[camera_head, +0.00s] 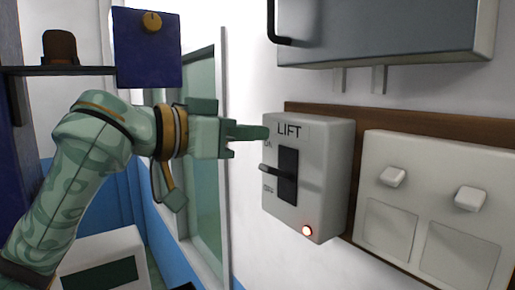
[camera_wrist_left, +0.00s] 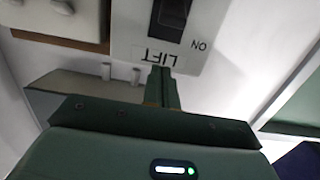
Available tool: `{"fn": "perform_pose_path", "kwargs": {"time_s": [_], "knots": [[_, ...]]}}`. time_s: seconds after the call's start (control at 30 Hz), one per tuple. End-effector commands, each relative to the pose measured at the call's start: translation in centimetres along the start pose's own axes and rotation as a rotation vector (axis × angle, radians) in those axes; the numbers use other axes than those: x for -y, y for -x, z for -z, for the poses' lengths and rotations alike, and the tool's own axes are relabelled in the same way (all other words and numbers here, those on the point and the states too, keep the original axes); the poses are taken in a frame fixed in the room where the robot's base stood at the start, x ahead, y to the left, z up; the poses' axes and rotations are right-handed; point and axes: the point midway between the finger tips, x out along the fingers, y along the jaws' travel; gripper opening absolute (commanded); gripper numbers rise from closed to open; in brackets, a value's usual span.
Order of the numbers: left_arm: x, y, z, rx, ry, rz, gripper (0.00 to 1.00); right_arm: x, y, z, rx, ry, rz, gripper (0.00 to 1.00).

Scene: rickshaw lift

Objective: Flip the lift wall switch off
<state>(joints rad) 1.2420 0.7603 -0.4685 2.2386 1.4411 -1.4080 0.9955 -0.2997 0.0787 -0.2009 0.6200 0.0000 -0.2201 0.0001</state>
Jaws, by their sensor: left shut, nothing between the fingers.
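The lift wall switch is a pale grey box (camera_head: 330,165) marked LIFT, with ON above and OFF below. A dark slot (camera_head: 288,185) runs down its face, and a dark lever (camera_head: 270,169) sticks out from it; I cannot tell clearly which position it is in. In the left wrist view the fingers (camera_wrist_left: 162,74) overlap the LIFT label, and the box (camera_wrist_left: 200,58) appears upside down. Contact cannot be told.
A white double switch panel (camera_head: 435,205) is mounted right of the box on a brown board (camera_head: 400,125). A grey cabinet (camera_head: 385,30) with a dark handle hangs above.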

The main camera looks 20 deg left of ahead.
Motion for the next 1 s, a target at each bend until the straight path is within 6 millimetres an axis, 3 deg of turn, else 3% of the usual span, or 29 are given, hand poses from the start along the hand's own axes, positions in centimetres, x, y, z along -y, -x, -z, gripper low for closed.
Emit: {"fn": "perform_pose_path", "kwargs": {"time_s": [0.17,0.3,0.43,1.0], "knots": [[-0.1,-3.4,-0.1,0.003,0.004,-0.002,0.0,-0.3,1.3,0.1,0.0,0.001,-0.003,0.0],[0.0,-2.4,-2.5,0.003,0.002,0.0,0.0,-0.5,1.4,0.0,0.001,0.002,-0.005,0.0],[0.0,-2.0,-3.4,0.002,0.001,0.001,0.0,-0.6,1.5,0.0,0.002,0.002,-0.007,0.0],[0.2,-2.1,-4.1,-0.02,0.001,-0.001,0.0,0.1,0.9,0.1,-0.001,-0.002,0.001,0.0]]}}
